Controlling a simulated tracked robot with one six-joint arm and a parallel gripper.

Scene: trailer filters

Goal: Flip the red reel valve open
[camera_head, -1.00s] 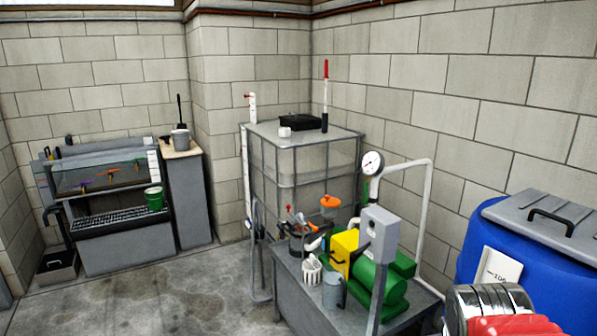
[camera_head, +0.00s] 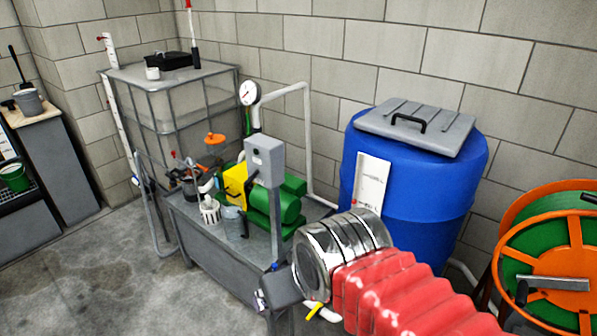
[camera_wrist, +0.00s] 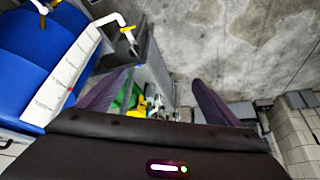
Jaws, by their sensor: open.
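I cannot make out a red reel valve in either view. A hose reel (camera_head: 553,262) with an orange frame and green hose stands at the right edge of the head view, partly cut off. A white pipe (camera_wrist: 108,20) with a yellow lever (camera_wrist: 128,34) shows in the wrist view, beside the blue drum. My gripper (camera_wrist: 160,82) is open, its two dark purple fingers spread with nothing held between them. In the head view my arm covers part of the area in front of the drum.
The blue drum (camera_head: 415,215) with a grey lid (camera_head: 418,125) stands by the wall. A metal bench (camera_head: 215,255) carries a green pump (camera_head: 275,208) and small items. A caged tank (camera_head: 180,110) is behind. Bare concrete floor (camera_head: 90,260) lies at left.

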